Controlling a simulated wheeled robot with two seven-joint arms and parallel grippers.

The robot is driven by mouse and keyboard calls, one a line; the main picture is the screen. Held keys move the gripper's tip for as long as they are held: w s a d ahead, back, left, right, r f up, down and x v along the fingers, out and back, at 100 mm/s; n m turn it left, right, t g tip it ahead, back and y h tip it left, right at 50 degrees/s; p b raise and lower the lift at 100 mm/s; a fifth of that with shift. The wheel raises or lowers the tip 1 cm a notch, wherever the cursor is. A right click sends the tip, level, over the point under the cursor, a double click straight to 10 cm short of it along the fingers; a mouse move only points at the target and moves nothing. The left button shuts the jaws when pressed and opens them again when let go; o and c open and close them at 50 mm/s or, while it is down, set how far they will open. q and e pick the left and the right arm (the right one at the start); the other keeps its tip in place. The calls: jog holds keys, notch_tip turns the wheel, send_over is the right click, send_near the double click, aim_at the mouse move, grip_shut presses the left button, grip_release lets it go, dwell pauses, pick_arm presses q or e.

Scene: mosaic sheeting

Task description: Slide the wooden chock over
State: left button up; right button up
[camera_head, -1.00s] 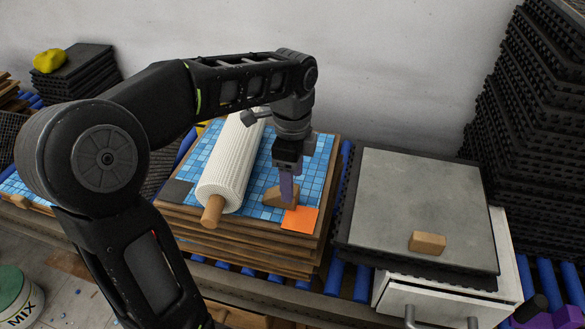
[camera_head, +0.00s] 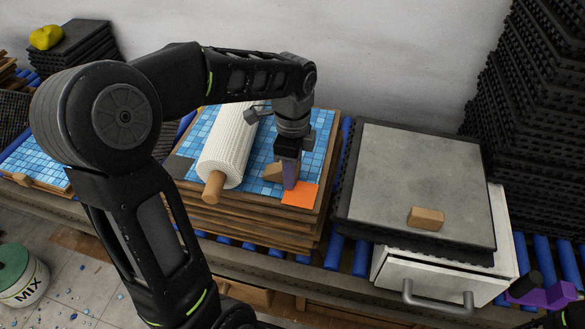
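A wooden chock (camera_head: 273,173) lies on the blue mosaic sheet (camera_head: 320,130) at the right side of a white mesh roll (camera_head: 230,150) on a wooden core. My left gripper (camera_head: 290,184) points down just right of the chock, its purple fingers low by the sheet and partly covering the chock's right end. I cannot tell whether the fingers touch the chock or how far apart they are. An orange square (camera_head: 300,194) lies in front of the fingers. A second wooden block (camera_head: 426,218) lies on the grey slab (camera_head: 390,150) at the right.
A stack of wooden boards (camera_head: 250,225) carries the mosaic sheet. A white drawer unit (camera_head: 440,280) with a metal handle stands under the slab. Tall black trays (camera_head: 530,120) rise at the right. A bucket (camera_head: 20,275) stands at lower left.

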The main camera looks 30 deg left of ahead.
pick_arm(q)
grip_shut()
jog(key=shift+w+a+p, duration=0.4)
jog(key=shift+w+a, duration=0.25)
jog(key=shift+a, duration=0.55)
jog(key=shift+w+a+p, duration=0.4)
jog(key=shift+w+a, duration=0.25)
jog(key=shift+a, duration=0.5)
jog(key=shift+w+a+p, duration=0.4)
jog(key=shift+w+a, duration=0.25)
jog(key=shift+a, duration=0.55)
jog(key=o, duration=0.5)
grip_release()
